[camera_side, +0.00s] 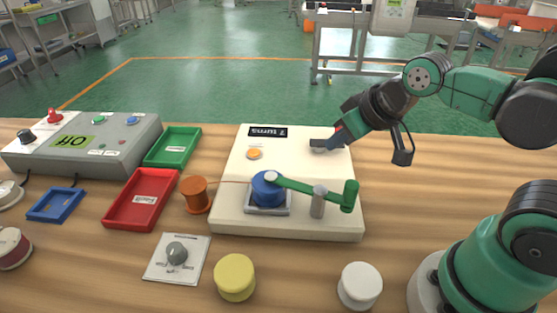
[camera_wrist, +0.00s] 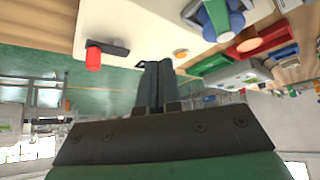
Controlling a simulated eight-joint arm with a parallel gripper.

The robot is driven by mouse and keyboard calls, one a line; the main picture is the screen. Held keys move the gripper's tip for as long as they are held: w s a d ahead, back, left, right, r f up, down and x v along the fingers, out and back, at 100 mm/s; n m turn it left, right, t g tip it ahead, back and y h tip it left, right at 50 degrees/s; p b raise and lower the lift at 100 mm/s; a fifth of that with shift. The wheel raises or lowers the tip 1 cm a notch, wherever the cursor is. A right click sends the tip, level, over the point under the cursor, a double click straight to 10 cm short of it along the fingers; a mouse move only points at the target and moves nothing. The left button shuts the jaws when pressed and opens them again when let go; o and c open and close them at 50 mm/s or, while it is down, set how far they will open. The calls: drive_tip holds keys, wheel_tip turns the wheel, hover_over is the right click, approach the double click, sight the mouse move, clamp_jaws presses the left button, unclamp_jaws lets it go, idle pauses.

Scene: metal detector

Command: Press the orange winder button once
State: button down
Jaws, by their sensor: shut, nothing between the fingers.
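The orange winder button (camera_side: 254,153) is a small round button on the back left of the cream winder box (camera_side: 235,215). In the wrist view, which is upside down, the button (camera_wrist: 181,53) appears just to the right of my fingertips, with a gap in the picture. My gripper (camera_side: 340,133) is shut and empty at the back right of the box, to the right of the button in the side view. Its shut fingers also show in the wrist view (camera_wrist: 156,66). Their exact height above the box cannot be told. A display (camera_side: 267,132) behind the button reads "7 turns".
A dark bar (camera_side: 320,146) stands by my gripper; its red part (camera_wrist: 94,58) shows in the wrist view. A blue spool (camera_side: 266,186) and green crank (camera_side: 315,190) occupy the box's front. An orange spool (camera_side: 195,195), trays and a grey console (camera_side: 85,142) are left.

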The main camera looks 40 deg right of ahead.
drive_tip(key=shift+w, duration=0.1)
idle(0.3)
drive_tip(key=r+m+t+y, duration=0.1)
drive_tip(key=m+y, duration=0.2)
drive_tip(key=m, duration=0.2)
hover_over(257, 153)
drive_tip(key=shift+r, duration=0.1)
drive_tip(key=shift+f, duration=4.4)
drive_tip(key=shift+f, duration=0.15)
drive_tip(key=shift+f, duration=0.25)
